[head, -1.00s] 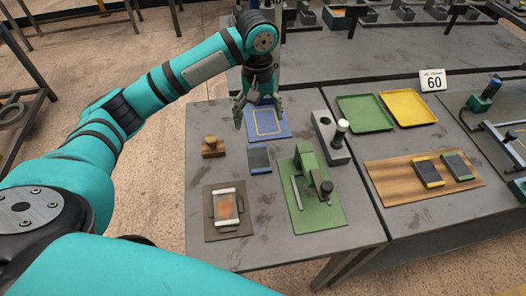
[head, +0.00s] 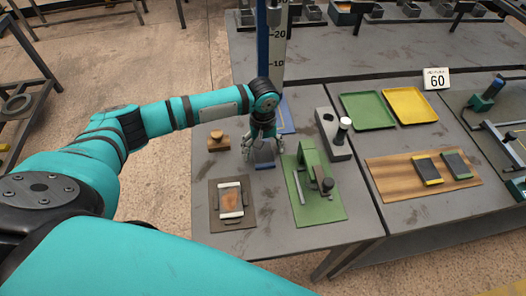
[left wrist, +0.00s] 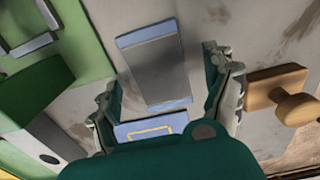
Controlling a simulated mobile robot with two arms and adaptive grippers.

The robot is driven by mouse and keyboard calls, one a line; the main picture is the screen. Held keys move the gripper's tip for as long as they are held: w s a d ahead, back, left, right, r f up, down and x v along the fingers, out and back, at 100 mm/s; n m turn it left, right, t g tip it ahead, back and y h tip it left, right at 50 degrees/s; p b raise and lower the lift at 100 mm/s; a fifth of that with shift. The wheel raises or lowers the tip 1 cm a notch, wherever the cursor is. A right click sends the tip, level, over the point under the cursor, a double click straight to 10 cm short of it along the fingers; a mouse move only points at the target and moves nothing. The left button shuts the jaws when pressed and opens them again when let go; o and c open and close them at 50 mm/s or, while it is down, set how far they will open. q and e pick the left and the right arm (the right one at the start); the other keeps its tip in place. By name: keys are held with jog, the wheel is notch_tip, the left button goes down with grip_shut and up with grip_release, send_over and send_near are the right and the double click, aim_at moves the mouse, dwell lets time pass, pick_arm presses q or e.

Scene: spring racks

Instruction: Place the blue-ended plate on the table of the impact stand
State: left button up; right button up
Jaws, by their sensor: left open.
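The blue-ended plate (head: 265,161), a dark grey rectangle with blue bands at both ends, lies flat on the grey table. It shows clearly in the left wrist view (left wrist: 152,68). My left gripper (head: 264,149) is open and points down over the plate, partly hiding it in the head view. In the left wrist view its fingers stand on either side of the plate, with nothing held. The impact stand has a blue post (head: 262,45) beside a white scale (head: 277,50). Its blue base with a yellow outline (head: 287,118) lies just behind the plate, partly hidden by my arm.
A wooden knobbed block (head: 217,143) is left of the plate. A brown clamp board (head: 231,203), a green fixture (head: 313,180) and a grey knobbed block (head: 333,138) stand near. Green (head: 368,111) and yellow (head: 407,108) trays and a wooden board (head: 395,176) with two plates are right.

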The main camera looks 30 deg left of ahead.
pick_arm(q)
jog(key=shift+f, duration=0.3)
jog(key=c, duration=1.7)
jog(key=shift+r, duration=0.1)
grip_shut()
